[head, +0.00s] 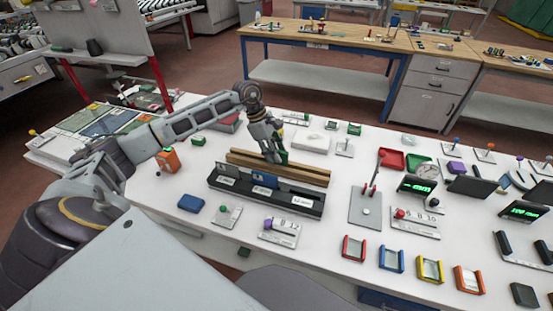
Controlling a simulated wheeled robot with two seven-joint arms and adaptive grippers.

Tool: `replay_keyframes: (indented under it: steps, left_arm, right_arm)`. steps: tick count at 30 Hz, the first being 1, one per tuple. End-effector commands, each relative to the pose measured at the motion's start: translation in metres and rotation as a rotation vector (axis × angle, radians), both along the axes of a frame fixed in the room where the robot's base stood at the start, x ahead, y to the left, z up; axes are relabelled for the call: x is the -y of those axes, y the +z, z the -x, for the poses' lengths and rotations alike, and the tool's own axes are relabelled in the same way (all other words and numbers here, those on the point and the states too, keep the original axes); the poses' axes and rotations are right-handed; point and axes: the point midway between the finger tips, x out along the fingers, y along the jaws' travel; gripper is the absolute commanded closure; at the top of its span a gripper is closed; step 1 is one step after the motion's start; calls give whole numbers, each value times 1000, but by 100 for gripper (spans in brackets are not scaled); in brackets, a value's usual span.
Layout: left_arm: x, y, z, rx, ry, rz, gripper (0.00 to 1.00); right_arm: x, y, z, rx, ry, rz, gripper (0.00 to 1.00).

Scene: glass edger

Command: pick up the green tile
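My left gripper (273,158) reaches in from the left and points down at the wooden rails (305,172) behind a black slotted rack (290,196). A small green piece (284,156), which may be the green tile, shows right beside its fingertips, partly hidden by them. I cannot tell whether the fingers hold it or are only near it. A blue tile (264,181) stands in the black rack, which has white labels on its front. My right gripper is not in view.
A blue block (190,203) and small boards with coloured knobs lie in front of the rack. A grey plate with a red-handled lever (365,208) stands to its right. Coloured U-shaped holders (391,258) line the front edge. An orange device (168,160) is at left.

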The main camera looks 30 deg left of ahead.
Motion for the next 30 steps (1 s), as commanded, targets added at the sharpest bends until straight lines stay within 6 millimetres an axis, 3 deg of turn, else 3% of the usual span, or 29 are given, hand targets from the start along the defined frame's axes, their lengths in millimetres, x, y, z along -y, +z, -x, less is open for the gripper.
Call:
replay_keyframes:
  steps: [6,20,28,30]
  left_arm:
    - [5,-14,-1,0,1,0,64]
    - [6,-15,-1,0,1,0,64]
    - [6,-15,-1,0,1,0,98]
    - [6,-15,-1,0,1,0,100]
  right_arm:
    - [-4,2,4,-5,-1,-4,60]
    - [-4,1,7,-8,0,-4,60]
    - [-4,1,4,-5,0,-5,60]
    - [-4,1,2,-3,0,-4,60]
